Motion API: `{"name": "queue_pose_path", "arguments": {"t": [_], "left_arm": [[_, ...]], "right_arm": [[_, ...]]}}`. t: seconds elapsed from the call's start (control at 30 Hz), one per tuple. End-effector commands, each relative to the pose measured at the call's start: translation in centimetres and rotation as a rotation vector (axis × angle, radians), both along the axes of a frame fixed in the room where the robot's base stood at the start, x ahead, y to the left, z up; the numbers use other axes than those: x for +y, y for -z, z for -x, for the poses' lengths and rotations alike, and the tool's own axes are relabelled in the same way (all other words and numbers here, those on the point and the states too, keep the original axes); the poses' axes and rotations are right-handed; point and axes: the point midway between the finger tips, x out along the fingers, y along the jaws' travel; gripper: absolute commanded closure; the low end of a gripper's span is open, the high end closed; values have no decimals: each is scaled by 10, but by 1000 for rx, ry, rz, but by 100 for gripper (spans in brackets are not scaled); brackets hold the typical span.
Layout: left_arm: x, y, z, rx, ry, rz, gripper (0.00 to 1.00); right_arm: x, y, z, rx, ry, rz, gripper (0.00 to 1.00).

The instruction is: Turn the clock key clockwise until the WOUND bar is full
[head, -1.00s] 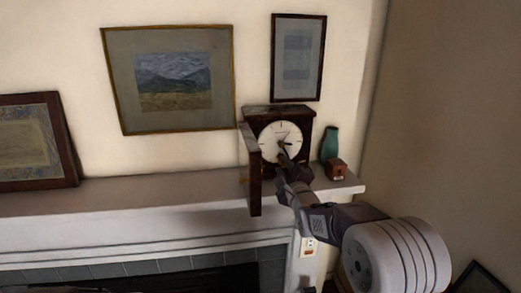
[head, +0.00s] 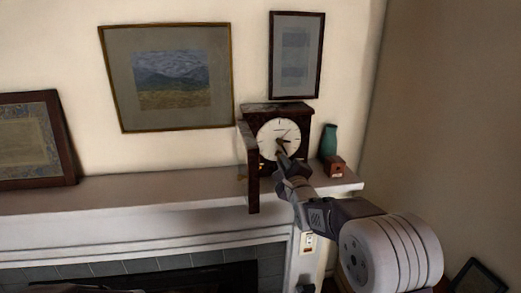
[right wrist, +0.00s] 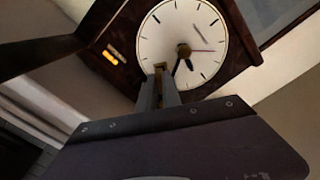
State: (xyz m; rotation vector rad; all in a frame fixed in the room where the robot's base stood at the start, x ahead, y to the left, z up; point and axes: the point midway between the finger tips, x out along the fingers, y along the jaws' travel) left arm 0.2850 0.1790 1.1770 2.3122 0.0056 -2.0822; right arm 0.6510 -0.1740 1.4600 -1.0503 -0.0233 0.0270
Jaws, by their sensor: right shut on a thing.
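The mantel clock (head: 279,139) has a dark wooden case, a white round dial and an open door at its left. In the right wrist view its dial (right wrist: 182,45) shows dark hands and a brass centre. My right gripper (head: 282,158) reaches the lower dial from the front right. In the right wrist view its narrow fingers (right wrist: 160,85) are shut on the brass clock key (right wrist: 160,67), mostly hidden between them. A small lit orange bar (right wrist: 110,57) shows on the case, likely the WOUND bar; its fill is too small to read.
The open clock door (head: 253,180) hangs forward over the edge of the pale mantel shelf (head: 150,196). A green vase (head: 329,139) and a small reddish-brown box (head: 334,166) stand close right of the clock. Framed pictures hang behind. The mantel's middle is clear.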

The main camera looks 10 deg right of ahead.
Motion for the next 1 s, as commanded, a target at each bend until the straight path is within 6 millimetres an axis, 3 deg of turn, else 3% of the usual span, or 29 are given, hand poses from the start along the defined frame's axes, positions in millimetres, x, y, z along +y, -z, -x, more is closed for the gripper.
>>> {"name": "queue_pose_path", "arguments": {"t": [0.03, 0.43, 0.7, 1.0], "left_arm": [[0, 3, 0, 0, 0, 0, 71], [0, 5, 0, 0, 0, 0, 71], [0, 18, 0, 0, 0, 0, 71], [0, 18, 0, 0, 0, 0, 71]], "right_arm": [[0, 7, 0, 13, -1, 0, 100], [1, 8, -2, 17, -1, -12, 100], [0, 9, -2, 27, 0, -320, 100], [0, 8, -3, 30, 0, -361, 100]]}}
